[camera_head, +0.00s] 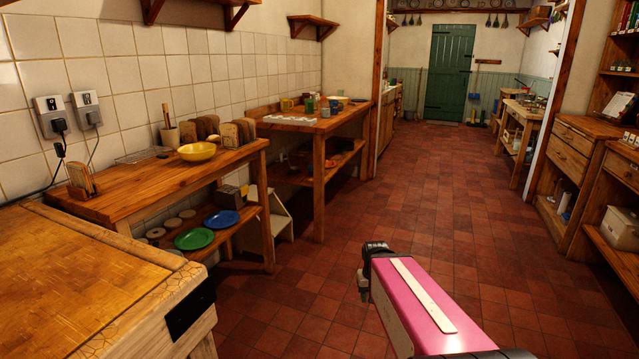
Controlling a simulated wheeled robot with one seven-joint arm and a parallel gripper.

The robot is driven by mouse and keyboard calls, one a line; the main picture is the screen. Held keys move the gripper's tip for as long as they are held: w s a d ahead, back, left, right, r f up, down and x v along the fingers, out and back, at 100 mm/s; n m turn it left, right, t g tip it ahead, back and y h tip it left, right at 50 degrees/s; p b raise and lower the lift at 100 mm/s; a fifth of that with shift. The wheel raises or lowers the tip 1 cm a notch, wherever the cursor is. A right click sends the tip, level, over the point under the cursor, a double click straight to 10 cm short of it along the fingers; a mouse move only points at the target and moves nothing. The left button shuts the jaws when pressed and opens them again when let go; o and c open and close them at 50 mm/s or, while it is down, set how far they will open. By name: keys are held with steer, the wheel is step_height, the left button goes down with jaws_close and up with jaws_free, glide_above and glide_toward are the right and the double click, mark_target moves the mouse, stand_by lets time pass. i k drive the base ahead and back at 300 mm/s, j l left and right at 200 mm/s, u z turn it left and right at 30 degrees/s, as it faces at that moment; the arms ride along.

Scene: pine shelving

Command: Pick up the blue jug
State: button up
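I cannot make out a blue jug for certain. Several small mugs or jugs stand on the far wooden table (290,124) by the tiled wall. My arm reaches in from the bottom right with a pink and white link. My gripper (364,287) is a small dark shape at its far end, over the red tiled floor and well short of that table. Its fingers are mostly hidden, and nothing shows held in it.
A nearer wooden table (150,192) holds a yellow bowl (197,152) and bread loaves. Its lower shelf has a green plate (194,239) and a blue plate (221,219). A butcher block (70,290) fills the lower left. Tiled floor (420,190) is clear toward a green door (452,72).

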mark_target(335, 103)
steer(key=i, duration=1.95)
